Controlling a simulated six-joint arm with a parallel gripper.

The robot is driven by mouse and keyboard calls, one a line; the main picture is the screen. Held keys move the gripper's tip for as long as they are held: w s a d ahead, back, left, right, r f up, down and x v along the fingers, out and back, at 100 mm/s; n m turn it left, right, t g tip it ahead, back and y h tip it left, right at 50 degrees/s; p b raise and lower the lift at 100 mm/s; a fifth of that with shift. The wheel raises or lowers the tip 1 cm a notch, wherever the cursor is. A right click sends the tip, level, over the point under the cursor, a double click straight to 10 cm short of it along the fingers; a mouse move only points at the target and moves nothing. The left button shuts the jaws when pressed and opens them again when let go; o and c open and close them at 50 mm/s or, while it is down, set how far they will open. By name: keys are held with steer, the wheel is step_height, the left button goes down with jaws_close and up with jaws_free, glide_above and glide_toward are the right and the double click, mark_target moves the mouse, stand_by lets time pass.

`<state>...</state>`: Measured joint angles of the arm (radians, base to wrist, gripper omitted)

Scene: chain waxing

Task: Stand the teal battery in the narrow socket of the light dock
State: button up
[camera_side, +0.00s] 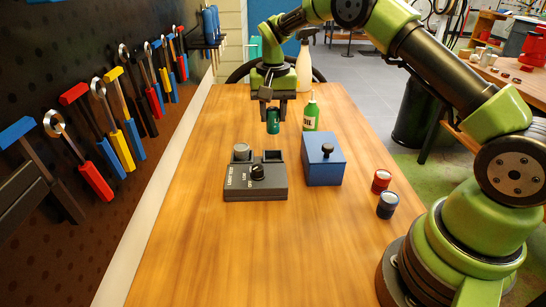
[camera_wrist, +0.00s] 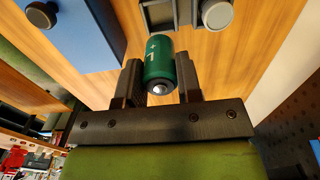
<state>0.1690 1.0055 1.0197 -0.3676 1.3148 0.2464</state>
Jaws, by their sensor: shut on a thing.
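The teal battery (camera_side: 273,121) is held in my gripper (camera_side: 273,104) above the table, behind the light dock. In the wrist view the battery (camera_wrist: 159,68) sits between the two fingers of my gripper (camera_wrist: 160,82), with its metal tip toward the camera. The dark grey light dock (camera_side: 255,185) stands on the table in front of and below the gripper. It has a knob (camera_side: 257,172) and a grey round piece (camera_side: 241,149) at its back left. A recess (camera_side: 272,155) shows at its back right. The battery is apart from the dock.
A blue box with a black knob (camera_side: 323,162) stands right of the dock. A green oil bottle (camera_side: 311,115) stands close to the right of my gripper. The front table is clear.

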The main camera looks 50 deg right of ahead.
step_height(320, 180, down, 9)
steer(key=shift+r, duration=0.1)
stand_by(0.3)
steer(key=o, duration=0.9)
steer(key=shift+o, duration=0.2)
